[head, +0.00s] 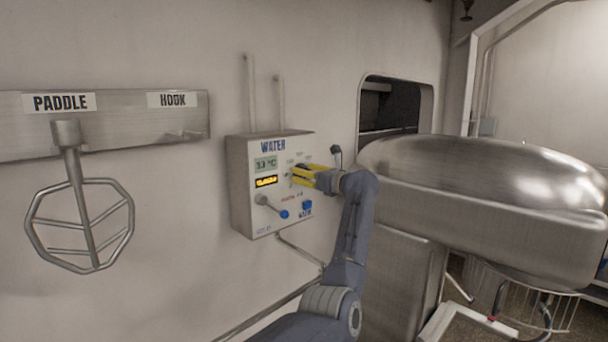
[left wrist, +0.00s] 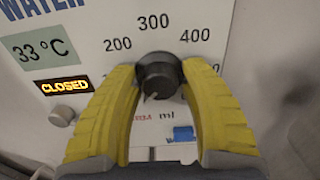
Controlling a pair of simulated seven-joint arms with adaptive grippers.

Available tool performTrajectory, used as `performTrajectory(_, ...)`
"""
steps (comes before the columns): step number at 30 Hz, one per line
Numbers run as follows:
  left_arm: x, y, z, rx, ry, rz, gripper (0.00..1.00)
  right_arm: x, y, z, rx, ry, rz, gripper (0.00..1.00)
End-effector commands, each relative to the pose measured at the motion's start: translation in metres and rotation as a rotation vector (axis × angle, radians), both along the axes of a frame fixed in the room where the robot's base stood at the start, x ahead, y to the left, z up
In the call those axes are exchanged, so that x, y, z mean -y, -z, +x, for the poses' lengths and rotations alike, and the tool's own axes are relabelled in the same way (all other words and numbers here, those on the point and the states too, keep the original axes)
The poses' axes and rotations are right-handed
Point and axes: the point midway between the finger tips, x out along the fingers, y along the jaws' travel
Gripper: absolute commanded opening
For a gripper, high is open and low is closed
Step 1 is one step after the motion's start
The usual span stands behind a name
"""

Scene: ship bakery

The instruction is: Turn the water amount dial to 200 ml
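The dark round water amount dial (left wrist: 160,76) sits on the white water panel (head: 240,190), with 200, 300 and 400 printed around its upper side. Marks lower on both sides are mostly hidden by my fingers. My left gripper (head: 303,176) has its yellow fingers on either side of the dial, and the tips appear to touch it. The left gripper also shows in the left wrist view (left wrist: 160,80). Which number the dial points to is not clear. My right gripper is not in view.
The panel has a 33 °C display (left wrist: 48,46), a lit CLOSED sign (left wrist: 64,87), a lever with a blue end (head: 283,214) and a blue button (head: 307,205). A large metal mixer (head: 480,220) stands right of the panel. A paddle (head: 80,220) hangs at left.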

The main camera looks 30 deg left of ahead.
Motion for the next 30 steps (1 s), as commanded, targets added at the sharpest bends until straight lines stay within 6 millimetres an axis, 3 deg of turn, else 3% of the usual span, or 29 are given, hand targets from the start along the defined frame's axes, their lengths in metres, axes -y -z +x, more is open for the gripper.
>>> performTrajectory(1,0.0001,0.0001,0.0,0.0,0.0,0.0,0.37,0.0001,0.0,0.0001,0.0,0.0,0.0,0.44)
performTrajectory(11,0.0002,0.0002,0.0,0.0,0.0,0.0,0.0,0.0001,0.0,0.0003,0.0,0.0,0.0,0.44)
performTrajectory(20,0.0003,0.0001,0.0001,-0.044,0.0,0.011,0.0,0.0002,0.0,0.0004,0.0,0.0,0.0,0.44)
performTrajectory(30,0.0009,0.0003,0.0003,-0.286,0.001,0.067,0.0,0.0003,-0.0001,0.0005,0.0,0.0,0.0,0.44)
